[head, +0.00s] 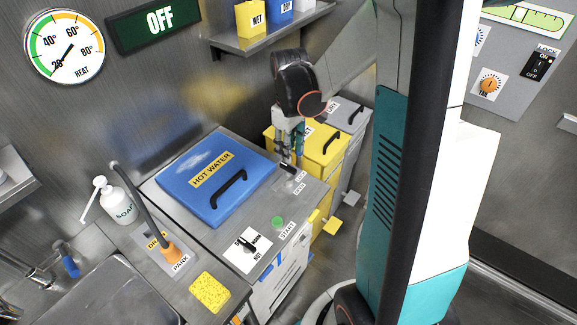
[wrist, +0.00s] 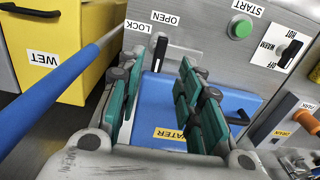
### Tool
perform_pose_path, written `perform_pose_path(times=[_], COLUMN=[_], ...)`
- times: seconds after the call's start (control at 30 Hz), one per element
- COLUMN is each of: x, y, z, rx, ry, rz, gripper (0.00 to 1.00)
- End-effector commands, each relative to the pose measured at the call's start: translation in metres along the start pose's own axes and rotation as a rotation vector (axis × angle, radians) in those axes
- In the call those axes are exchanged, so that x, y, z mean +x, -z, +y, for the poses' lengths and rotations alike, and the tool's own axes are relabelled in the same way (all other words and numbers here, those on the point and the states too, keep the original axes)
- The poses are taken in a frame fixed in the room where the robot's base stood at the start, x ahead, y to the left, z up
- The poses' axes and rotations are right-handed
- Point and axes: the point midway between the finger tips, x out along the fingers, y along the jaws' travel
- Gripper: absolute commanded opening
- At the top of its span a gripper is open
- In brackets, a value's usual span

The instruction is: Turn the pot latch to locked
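The pot latch (head: 287,168) is a small black handle on the grey counter beside the blue HOT WATER lid (head: 190,196). It also shows in the wrist view (wrist: 160,52), upright in the picture, with its upper end toward the OPEN label (wrist: 165,18). The LOCK label (wrist: 137,27) is up and to its left. My gripper (head: 291,160) points down just over the latch in the head view. In the wrist view my gripper (wrist: 158,75) has its green-padded fingers apart, with the latch seen in the gap between them. I cannot tell whether a finger touches it.
A yellow WET bin (head: 328,145) and a grey bin (head: 350,115) stand behind the counter. A green START button (head: 277,222), a black knob (head: 247,244), a yellow sponge (head: 209,292) and an orange-based lever (head: 172,255) are nearer. A blue rod (wrist: 60,100) crosses the wrist view's left.

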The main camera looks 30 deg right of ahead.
Motion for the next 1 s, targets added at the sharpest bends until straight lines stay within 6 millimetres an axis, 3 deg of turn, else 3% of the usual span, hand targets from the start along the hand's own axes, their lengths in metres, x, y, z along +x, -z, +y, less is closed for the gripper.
perform_pose_path(times=[0.1, 0.33, 0.5, 0.8, 0.83, 0.97, 1.0], x=[0.027, 0.06, 0.07, 0.072, 0.072, 0.072, 0.072], y=[0.0, 0.0, 0.0, 0.0, 0.0, 0.0, 0.0], z=[0.0, 0.0, 0.0, 0.0, 0.0, 0.0, 0.0], rx=[0.0, 0.0, 0.0, 0.0, 0.0, 0.0, 0.0], ry=[0.0, 0.0, 0.0, 0.0, 0.0, 0.0, 0.0], rz=[0.0, 0.0, 0.0, 0.0, 0.0, 0.0, 0.0], gripper=[0.33, 0.33, 0.33, 0.33, 0.31, 0.02, 0.0])
